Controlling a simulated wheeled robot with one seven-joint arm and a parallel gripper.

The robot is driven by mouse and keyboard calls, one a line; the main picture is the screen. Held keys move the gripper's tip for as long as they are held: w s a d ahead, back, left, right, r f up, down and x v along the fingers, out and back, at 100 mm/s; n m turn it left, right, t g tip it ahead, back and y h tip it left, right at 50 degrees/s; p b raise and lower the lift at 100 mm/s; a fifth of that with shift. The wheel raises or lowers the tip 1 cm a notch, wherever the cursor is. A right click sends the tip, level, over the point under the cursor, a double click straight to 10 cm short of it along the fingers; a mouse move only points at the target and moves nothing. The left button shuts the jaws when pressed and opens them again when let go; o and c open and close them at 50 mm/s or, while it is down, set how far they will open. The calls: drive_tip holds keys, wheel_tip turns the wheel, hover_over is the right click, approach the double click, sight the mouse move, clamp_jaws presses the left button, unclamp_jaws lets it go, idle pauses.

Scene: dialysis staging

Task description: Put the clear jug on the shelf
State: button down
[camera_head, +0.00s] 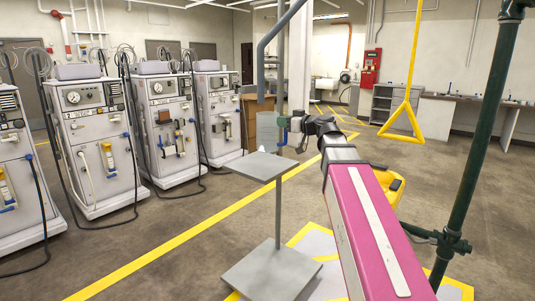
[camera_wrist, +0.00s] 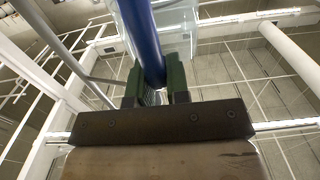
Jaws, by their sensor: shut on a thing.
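The clear jug (camera_head: 267,131) is faint and see-through in the head view, at the far end of my arm. My gripper (camera_head: 284,124) is at its right side. In the wrist view, my gripper's green fingers (camera_wrist: 156,84) are shut on the jug's blue handle (camera_wrist: 140,32); part of the clear body (camera_wrist: 178,20) shows behind it. A grey square plate on a post, which looks like the shelf (camera_head: 258,167), stands just below the jug in the picture. I cannot tell whether the jug touches it.
A grey base plate (camera_head: 268,274) carries the post. White dialysis machines (camera_head: 95,150) line the left. A dark green pole (camera_head: 480,130) stands close on the right, and a yellow triangular handle (camera_head: 402,122) hangs behind. Open floor (camera_head: 215,225) lies left of the post.

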drive_tip(key=w+a+f, duration=0.3)
drive_tip(key=w+f, duration=0.7)
drive_tip(key=shift+a+f, duration=0.15)
drive_tip(key=c, duration=1.1)
unclamp_jaws()
